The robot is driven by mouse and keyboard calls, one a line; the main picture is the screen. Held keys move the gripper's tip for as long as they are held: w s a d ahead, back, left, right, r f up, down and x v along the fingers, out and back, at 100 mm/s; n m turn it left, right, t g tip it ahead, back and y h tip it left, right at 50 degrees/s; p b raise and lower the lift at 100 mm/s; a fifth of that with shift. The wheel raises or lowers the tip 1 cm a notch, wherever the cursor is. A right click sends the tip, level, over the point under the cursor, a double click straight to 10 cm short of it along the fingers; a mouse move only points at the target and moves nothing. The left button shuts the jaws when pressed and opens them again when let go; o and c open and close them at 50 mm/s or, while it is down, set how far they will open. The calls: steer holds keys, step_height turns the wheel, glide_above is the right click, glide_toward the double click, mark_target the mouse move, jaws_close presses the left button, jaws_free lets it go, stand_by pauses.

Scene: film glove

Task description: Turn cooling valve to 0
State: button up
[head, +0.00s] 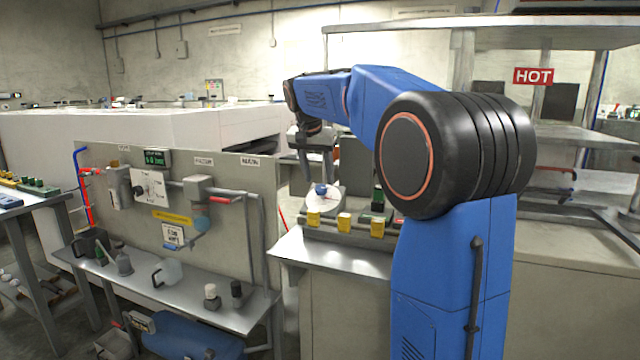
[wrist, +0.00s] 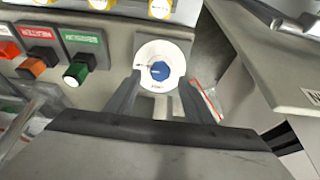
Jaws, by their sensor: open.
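In the wrist view a round white dial plate with dark markings (wrist: 148,83) carries a blue knob (wrist: 160,71), which looks like the cooling valve. Small red marking shows left of the knob; the lettering is too small to read. My gripper (wrist: 160,92) is open, its two fingers on either side of the lower part of the dial, with nothing between them that I can see being held. In the head view my gripper (head: 318,158) hangs above the blue knob (head: 321,189) and its white dial (head: 325,203).
Left of the dial in the wrist view are a green button (wrist: 77,72) and an orange-red button (wrist: 35,66). Yellow blocks (head: 344,221) line the console's front in the head view. A grey panel with pipes (head: 225,215) stands left. A shelf with a HOT sign (head: 533,76) is right.

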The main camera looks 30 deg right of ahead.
mark_target(321, 186)
steer(key=shift+x, duration=1.55)
steer(key=c, duration=1.1)
steer(key=shift+o, duration=0.2)
